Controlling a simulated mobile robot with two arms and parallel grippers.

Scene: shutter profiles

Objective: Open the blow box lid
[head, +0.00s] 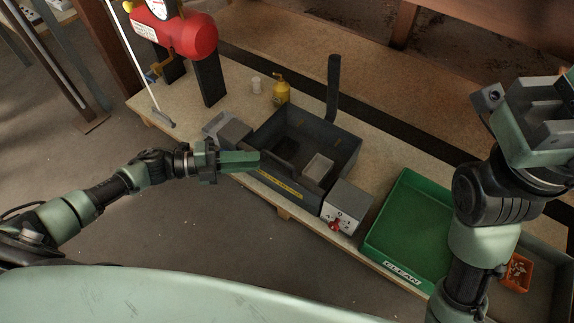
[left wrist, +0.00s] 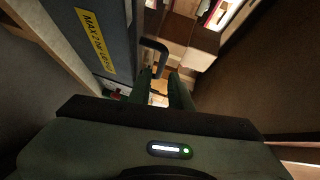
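The blow box (head: 346,152) is a dark grey box on the bench, with a yellow label on its front that also shows in the left wrist view (left wrist: 95,40). Its inside and a pale block (head: 318,167) show from above; I cannot tell whether a clear lid covers it. A dark bent handle (left wrist: 157,47) stands out from the front of the box. My left gripper (head: 250,160) is at the box's front left edge. In the left wrist view its fingers (left wrist: 163,88) are apart, with the handle just beyond the tips. My right gripper (head: 545,105) is raised at the right, away from the box.
A control box with a red knob (head: 347,203) adjoins the box's right side. A green tray (head: 408,222) and an orange bin (head: 518,272) are further right. A red tank (head: 185,35), a yellow bottle (head: 281,88) and a dark post (head: 333,88) stand behind or left.

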